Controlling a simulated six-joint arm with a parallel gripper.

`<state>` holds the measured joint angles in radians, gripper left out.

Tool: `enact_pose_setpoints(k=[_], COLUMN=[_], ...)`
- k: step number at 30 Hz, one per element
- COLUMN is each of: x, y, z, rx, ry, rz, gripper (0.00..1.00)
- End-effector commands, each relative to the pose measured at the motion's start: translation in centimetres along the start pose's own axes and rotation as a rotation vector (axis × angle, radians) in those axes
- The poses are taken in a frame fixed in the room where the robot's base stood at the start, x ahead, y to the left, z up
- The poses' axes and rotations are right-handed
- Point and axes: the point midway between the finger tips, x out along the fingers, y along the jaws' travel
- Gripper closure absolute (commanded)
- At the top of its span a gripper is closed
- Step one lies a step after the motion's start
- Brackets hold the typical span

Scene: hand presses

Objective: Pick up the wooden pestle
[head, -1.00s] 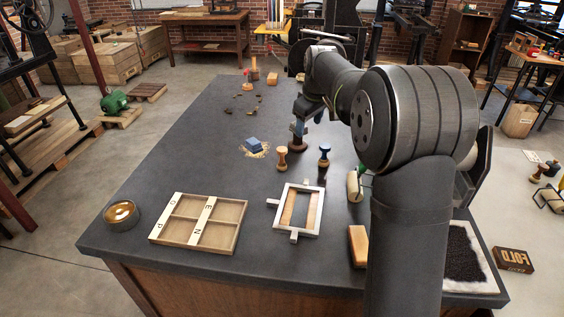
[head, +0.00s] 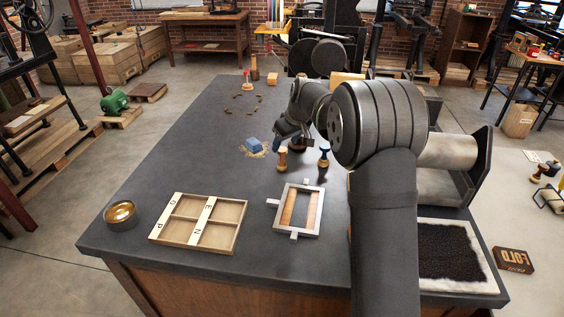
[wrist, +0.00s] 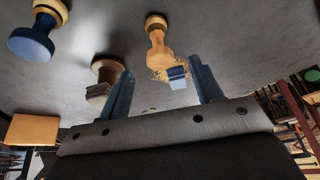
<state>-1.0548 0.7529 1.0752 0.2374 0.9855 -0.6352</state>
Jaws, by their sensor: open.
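A pale wooden piece with a round knob, a narrow waist and a flared foot (head: 282,160) stands on the dark table; it looks like the pestle, though I cannot be sure. It also shows at the top middle of the wrist view (wrist: 157,45). My gripper (head: 284,137) is low over the table, just behind it. In the wrist view its two blue fingers (wrist: 162,84) are spread, with nothing held. The pale piece appears beyond the fingertips, apart from them.
A blue-handled piece (head: 323,157) stands to the right and a dark brown stamp (wrist: 107,73) is close to one finger. A blue block (head: 253,143) lies in shavings to the left. A lettered tray (head: 198,222) and a white frame (head: 298,210) lie in front.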

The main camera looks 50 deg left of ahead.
Motion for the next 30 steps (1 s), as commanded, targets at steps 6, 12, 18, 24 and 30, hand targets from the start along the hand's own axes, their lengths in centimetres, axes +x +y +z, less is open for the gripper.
enact_pose_setpoints(k=[6, 12, 18, 24, 30], x=[1.6, 4.7, 5.3, 5.3, 5.2], y=[0.0, 0.0, 0.0, 0.0, 0.0], z=[-0.1, -0.2, -0.2, -0.2, -0.2], rx=[0.000, 0.000, 0.000, 0.000, 0.000], ry=[0.000, 0.000, 0.003, 0.003, 0.003], rz=[0.000, 0.000, 0.002, 0.002, 0.002], gripper=[0.41, 0.41, 0.41, 0.64, 0.93])
